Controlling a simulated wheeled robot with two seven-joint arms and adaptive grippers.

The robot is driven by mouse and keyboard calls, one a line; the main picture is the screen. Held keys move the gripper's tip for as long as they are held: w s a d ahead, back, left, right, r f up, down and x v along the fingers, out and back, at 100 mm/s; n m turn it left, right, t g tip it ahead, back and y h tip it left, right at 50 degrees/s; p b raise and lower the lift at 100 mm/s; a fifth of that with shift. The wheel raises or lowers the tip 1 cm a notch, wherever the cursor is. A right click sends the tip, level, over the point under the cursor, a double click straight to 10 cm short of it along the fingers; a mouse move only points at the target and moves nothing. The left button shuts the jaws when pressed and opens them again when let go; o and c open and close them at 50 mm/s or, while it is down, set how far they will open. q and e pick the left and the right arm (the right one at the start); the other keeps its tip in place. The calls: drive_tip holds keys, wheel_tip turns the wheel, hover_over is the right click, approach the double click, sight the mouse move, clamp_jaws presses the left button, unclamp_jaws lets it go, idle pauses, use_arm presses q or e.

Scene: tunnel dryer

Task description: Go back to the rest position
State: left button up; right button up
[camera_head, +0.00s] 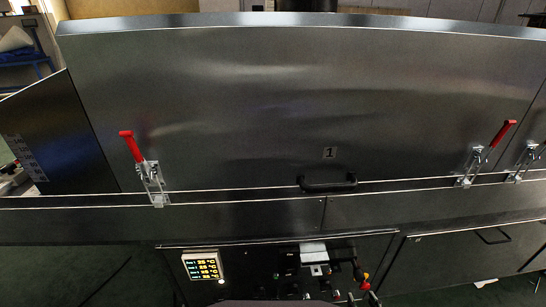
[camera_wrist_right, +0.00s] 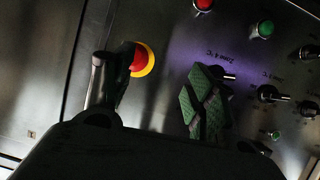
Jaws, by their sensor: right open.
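My right gripper (camera_wrist_right: 155,95) is open in the right wrist view, with one dark finger at the left and one with a green textured pad at the right. No object shows between its fingers. The fingers are in front of the dryer's control panel (camera_wrist_right: 175,30). The left finger partly overlaps the red emergency stop button (camera_wrist_right: 138,58) with its yellow ring; I cannot tell whether they touch. My left gripper is not in view.
The large steel dryer cover marked 1 (camera_head: 300,110) has a black handle (camera_head: 328,183) and red-handled clamps, including a left one (camera_head: 140,160) and a right one (camera_head: 485,150). A lit temperature display (camera_head: 203,267) is below. Green floor (camera_head: 60,275) shows at lower left.

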use_arm(q)
drive_tip(key=a+r+g+y+p, duration=0.1)
drive_tip(key=a+r+y, duration=0.2)
drive_tip(key=a+r, duration=0.4)
drive_tip(key=shift+s+g, duration=0.4)
use_arm(e)
drive_tip(key=s+a+r+g, duration=0.4)
drive_tip(key=s+r, duration=0.1)
drive_tip(key=r, duration=0.1)
drive_tip(key=s+a+r+n+g, duration=0.1)
drive_tip(key=s+a+r+g, duration=0.3)
drive_tip(key=s+r+g, duration=0.1)
wheel_tip(320, 180, up, 3)
drive_tip(key=shift+s+a+f+g, duration=0.2)
drive_tip(key=shift+s+g, duration=0.1)
drive_tip(key=shift+s, duration=0.3)
use_arm(q)
drive_tip(key=shift+p, duration=0.35)
use_arm(e)
drive_tip(key=shift+w+f, duration=0.1)
